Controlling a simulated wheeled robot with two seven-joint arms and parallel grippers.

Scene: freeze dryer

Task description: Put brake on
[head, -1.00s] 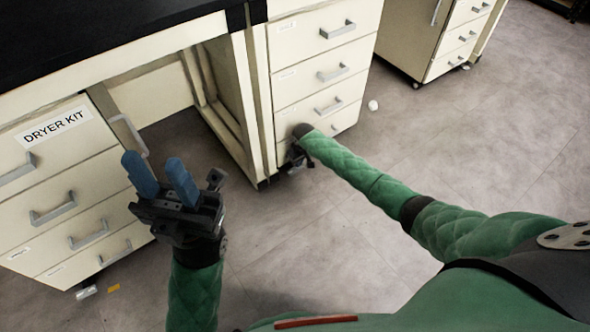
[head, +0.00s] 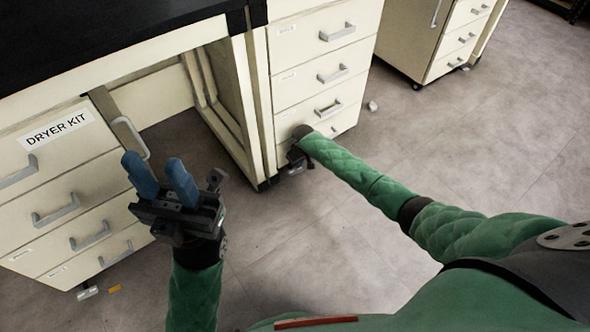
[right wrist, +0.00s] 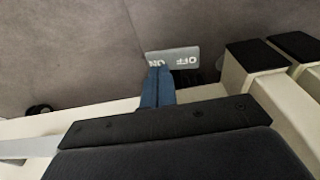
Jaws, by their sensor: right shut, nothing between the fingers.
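A grey brake pedal (right wrist: 174,57) marked OFF and ON shows in the right wrist view, low by the floor beneath a pale cabinet. My right gripper (right wrist: 160,70) is shut and empty, its blue fingertips at the pedal's lower edge near the word ON. I cannot tell whether they touch. In the head view my right arm reaches down to the bottom of the middle drawer cabinet (head: 318,75), and its fingers are hidden there. My left gripper (head: 158,168) is open and empty, fingers up, in front of the DRYER KIT cabinet (head: 75,175).
A black-topped bench (head: 110,40) stands over the cabinets. A caster pedal (head: 88,293) and an orange piece (head: 115,288) lie low under the DRYER KIT cabinet. A small pale object (head: 372,106) is right of the middle cabinet. The floor (head: 480,150) at right is clear.

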